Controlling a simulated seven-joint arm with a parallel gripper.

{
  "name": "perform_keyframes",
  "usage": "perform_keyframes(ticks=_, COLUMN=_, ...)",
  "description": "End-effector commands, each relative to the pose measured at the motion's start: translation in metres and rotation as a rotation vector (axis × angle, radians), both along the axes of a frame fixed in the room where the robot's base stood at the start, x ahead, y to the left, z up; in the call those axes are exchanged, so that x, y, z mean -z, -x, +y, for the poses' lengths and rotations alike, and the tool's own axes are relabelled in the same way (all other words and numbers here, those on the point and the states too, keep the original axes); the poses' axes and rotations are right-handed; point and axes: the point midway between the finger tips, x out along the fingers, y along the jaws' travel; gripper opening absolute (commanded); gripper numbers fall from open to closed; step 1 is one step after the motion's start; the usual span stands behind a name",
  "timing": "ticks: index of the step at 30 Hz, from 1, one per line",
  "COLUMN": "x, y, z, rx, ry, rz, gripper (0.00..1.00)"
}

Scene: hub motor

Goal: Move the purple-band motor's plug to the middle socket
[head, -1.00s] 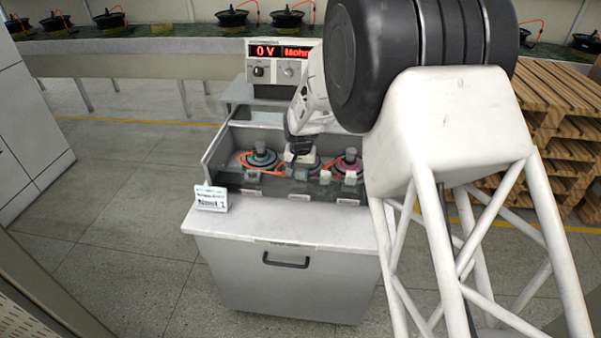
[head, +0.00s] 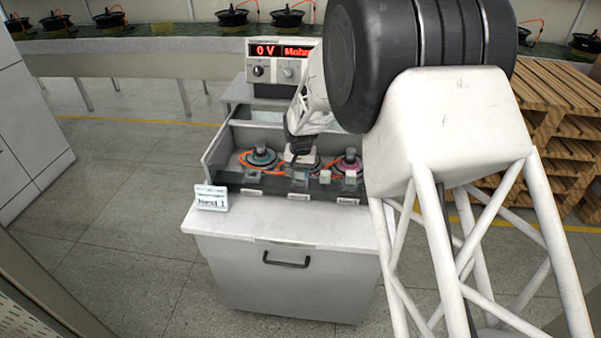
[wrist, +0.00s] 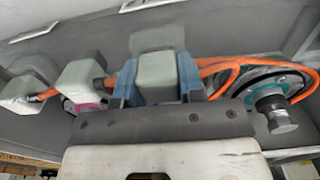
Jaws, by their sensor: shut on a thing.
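The purple-band motor (head: 348,163) sits at the right of the bench tray in the head view. Only a sliver of purple (wrist: 95,104) shows in the wrist view. My gripper (head: 299,158) is over the middle of the tray and hides most of the middle motor. In the wrist view my gripper (wrist: 157,88) has its blue fingers shut on a pale block-shaped plug (wrist: 157,72). Which cable belongs to this plug is hard to tell. Two other pale blocks, a nearer one (wrist: 82,78) and a farther one (wrist: 27,92), stand to its left with orange cable ends.
The teal-band motor (head: 261,158) is at the tray's left, with an orange cable, and also shows in the wrist view (wrist: 270,92). A display reading 0 V (head: 284,50) stands behind. A small sign (head: 211,198) is at the front left. Pallets (head: 565,130) are at right.

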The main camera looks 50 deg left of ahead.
Motion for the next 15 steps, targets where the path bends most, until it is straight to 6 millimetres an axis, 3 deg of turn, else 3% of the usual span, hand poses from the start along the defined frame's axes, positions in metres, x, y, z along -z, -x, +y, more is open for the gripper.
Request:
perform_keyframes(ticks=10, x=0.0016, y=0.0001, z=-0.0003, rx=0.000, ry=0.001, rz=0.001, gripper=0.03)
perform_keyframes(ticks=11, x=0.0016, y=0.0002, z=-0.0004, rx=0.000, ry=0.001, rz=0.001, gripper=0.37)
perform_keyframes(ticks=15, x=0.0015, y=0.0001, z=-0.0003, rx=0.000, ry=0.001, rz=0.001, gripper=0.59)
